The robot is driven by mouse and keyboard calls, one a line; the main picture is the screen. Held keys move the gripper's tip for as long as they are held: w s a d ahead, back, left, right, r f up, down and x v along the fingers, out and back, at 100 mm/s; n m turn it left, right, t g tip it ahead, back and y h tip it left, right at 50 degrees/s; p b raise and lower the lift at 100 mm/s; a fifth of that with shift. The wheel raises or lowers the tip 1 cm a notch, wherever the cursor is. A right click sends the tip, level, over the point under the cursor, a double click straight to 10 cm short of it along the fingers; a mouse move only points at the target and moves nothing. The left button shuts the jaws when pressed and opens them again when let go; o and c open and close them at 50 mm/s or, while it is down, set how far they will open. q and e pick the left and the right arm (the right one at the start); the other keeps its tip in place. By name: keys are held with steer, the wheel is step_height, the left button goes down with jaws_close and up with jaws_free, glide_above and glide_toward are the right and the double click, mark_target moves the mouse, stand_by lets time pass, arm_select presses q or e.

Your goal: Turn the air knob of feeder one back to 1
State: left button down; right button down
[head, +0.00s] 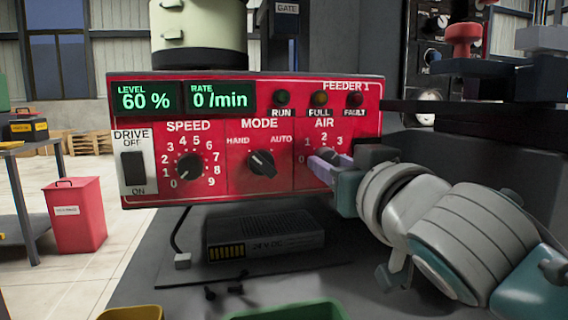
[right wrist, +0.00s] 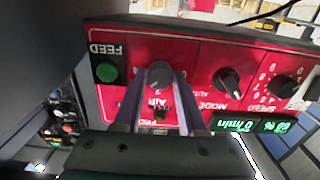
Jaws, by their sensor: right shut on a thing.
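The feeder 1 panel (head: 215,178) is a red face with displays, lamps and knobs. Its AIR dial is at the lower right, with 0, 1, 2 and 3 printed around it. My right gripper (head: 322,165) reaches in from the right and is shut on the air knob. In the right wrist view, upside down, the dark air knob (right wrist: 159,73) sits between the two purple-grey fingers of my right gripper (right wrist: 158,88). The fingers hide most of the knob in the head view, and I cannot tell which number its pointer marks. My left gripper is not in view.
The mode knob (head: 262,163) and speed knob (head: 190,166) are left of the AIR dial, and a drive switch (head: 134,172) is at far left. A green FEED button (right wrist: 107,72) is beside the air knob. A 24 V DC box (head: 262,238) lies below the panel.

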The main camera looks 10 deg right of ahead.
steer(key=shift+n+p, duration=0.3)
steer(key=shift+n, duration=0.1)
steer(key=n+p, duration=0.1)
steer(key=n, duration=0.1)
steer(key=shift+r+n, duration=0.1)
steer(key=shift+n, duration=0.3)
steer(key=n+p, duration=0.2)
steer(key=n, duration=0.2)
steer(key=shift+n, duration=0.3)
steer(key=n+p, duration=0.1)
steer(key=n, duration=0.3)
steer(key=shift+n, duration=0.3)
steer(key=n+p, duration=0.1)
steer(key=n, duration=0.3)
steer(key=shift+n, duration=0.4)
steer(key=shift+c, duration=2.4)
jaws_free()
